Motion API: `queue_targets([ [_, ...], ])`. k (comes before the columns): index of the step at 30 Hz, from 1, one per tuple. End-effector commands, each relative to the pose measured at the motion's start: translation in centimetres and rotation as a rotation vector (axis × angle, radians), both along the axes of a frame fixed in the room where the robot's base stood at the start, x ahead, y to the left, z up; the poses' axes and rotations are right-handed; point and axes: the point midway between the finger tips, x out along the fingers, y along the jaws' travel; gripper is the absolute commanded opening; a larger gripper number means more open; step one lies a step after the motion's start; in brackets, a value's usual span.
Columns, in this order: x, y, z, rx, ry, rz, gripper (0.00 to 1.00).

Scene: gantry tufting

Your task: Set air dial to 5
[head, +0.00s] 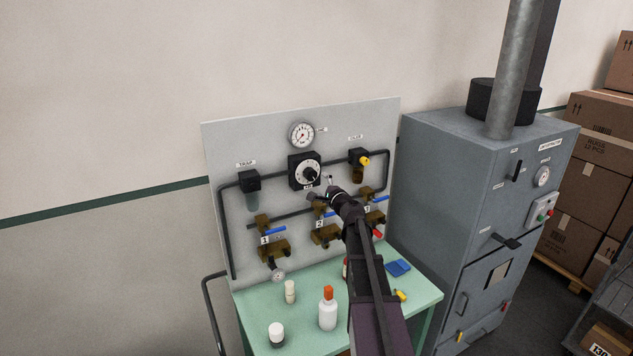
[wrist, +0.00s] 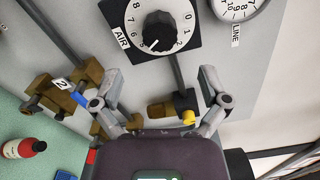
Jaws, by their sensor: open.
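The air dial (head: 297,178) is a white numbered disc with a black knob on a black square plate, mounted on the grey panel. In the wrist view the dial (wrist: 178,47) is at top centre beside an "AIR" label. Its black knob (wrist: 161,27) has a white mark toward the lower left of the picture; the exact number it points to is unclear. My gripper (wrist: 161,80) is open and empty, its two fingers spread below the dial in the picture and apart from the knob. In the head view my gripper (head: 326,192) is just lower right of the dial.
A line gauge (head: 301,135) sits above the dial. Brass valves with blue handles (head: 274,231) and dark pipes line the panel below. The green table (head: 256,307) carries a white bottle (head: 328,314) and other small items. A grey cabinet (head: 450,190) stands right.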

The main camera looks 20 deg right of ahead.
Motion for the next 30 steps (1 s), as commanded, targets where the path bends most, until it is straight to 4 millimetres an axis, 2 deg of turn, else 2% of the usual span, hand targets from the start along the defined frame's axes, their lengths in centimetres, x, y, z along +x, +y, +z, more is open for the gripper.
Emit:
queue_targets([
  [1,-1.0,0.1,0.0,0.0,0.0,-0.001,0.95],
  [3,-1.7,0.0,0.0,0.0,0.0,0.0,0.95],
  [9,-2.8,-0.1,0.0,0.0,0.0,0.0,0.95],
  [27,-2.9,-0.1,0.0,0.0,0.0,0.0,0.95],
  [30,-3.0,0.4,-0.4,-0.013,0.005,0.013,0.95],
])
